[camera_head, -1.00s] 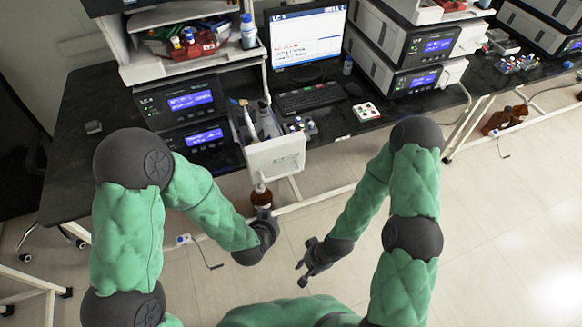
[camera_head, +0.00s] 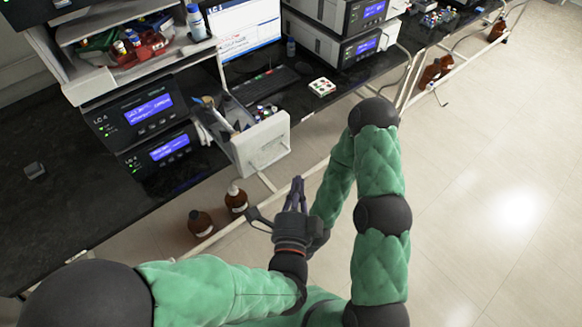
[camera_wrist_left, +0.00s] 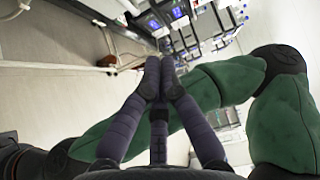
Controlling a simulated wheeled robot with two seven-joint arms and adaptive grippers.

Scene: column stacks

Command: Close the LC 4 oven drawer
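The oven drawer (camera_head: 262,145) shows in the head view as a pale open box jutting out toward me, right beside the LC stack (camera_head: 150,122) at the left. Small vials and bottles show over its rim. My left gripper (camera_head: 298,181) is below and right of the drawer front, apart from it, fingers pointing up the picture. In the left wrist view its fingertips (camera_wrist_left: 160,62) are together with nothing seen between them. My right gripper is mostly hidden behind the left one, so its fingers cannot be made out.
Two brown bottles (camera_head: 200,223) stand low near the bench's front rail, below the drawer. A keyboard (camera_head: 265,85) and monitor (camera_head: 243,25) are behind it on the black bench (camera_head: 60,215). Open floor (camera_head: 470,210) lies to the right.

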